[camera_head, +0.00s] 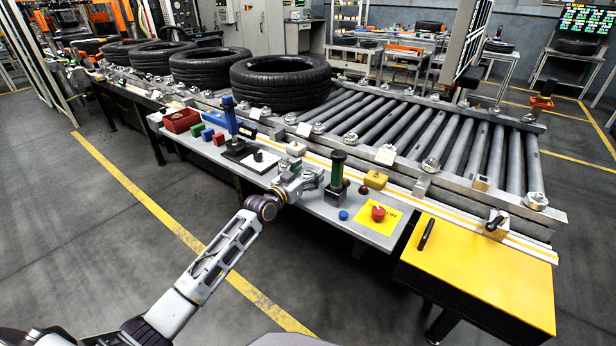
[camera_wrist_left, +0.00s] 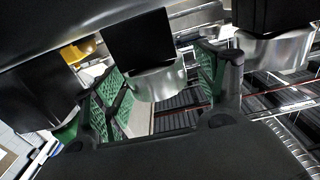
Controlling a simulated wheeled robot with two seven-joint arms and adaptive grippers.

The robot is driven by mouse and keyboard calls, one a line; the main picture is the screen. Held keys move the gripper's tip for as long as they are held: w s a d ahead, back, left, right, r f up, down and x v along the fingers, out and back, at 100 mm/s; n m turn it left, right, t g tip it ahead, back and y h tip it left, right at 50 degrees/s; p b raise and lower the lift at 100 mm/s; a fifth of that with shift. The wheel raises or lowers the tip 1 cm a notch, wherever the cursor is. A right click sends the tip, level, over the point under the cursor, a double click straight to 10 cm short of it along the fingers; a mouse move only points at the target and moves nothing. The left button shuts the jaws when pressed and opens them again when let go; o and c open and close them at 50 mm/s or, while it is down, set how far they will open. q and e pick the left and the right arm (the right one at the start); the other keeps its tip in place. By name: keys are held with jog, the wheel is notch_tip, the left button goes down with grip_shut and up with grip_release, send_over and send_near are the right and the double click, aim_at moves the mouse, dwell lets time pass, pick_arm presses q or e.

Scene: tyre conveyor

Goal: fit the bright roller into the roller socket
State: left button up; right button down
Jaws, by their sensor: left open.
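My left gripper (camera_head: 305,180) is over the front edge of the grey bench in the head view. In the left wrist view, its green-lined fingers (camera_wrist_left: 160,85) are apart and it is open. A bright silver cylinder (camera_wrist_left: 155,84) under a black block appears between the fingers; I cannot tell whether they touch it. A similar silver cylinder (camera_wrist_left: 272,52) shows at the upper right. I cannot tell which is the bright roller, and I cannot make out the roller socket for sure. My right gripper is not in view.
The bench holds a red bin (camera_head: 181,121), a blue post (camera_head: 230,118), a green post (camera_head: 337,168), a yellow block (camera_head: 375,180) and a red button (camera_head: 378,213). Behind is the conveyor (camera_head: 460,145) with several tyres (camera_head: 281,82). A yellow cabinet (camera_head: 485,270) stands at right.

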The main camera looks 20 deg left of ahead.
aim_at(308, 171)
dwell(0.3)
pick_arm(q)
jog(key=c, duration=1.3)
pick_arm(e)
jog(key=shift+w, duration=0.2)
pick_arm(q)
jog(key=shift+r, duration=0.2)
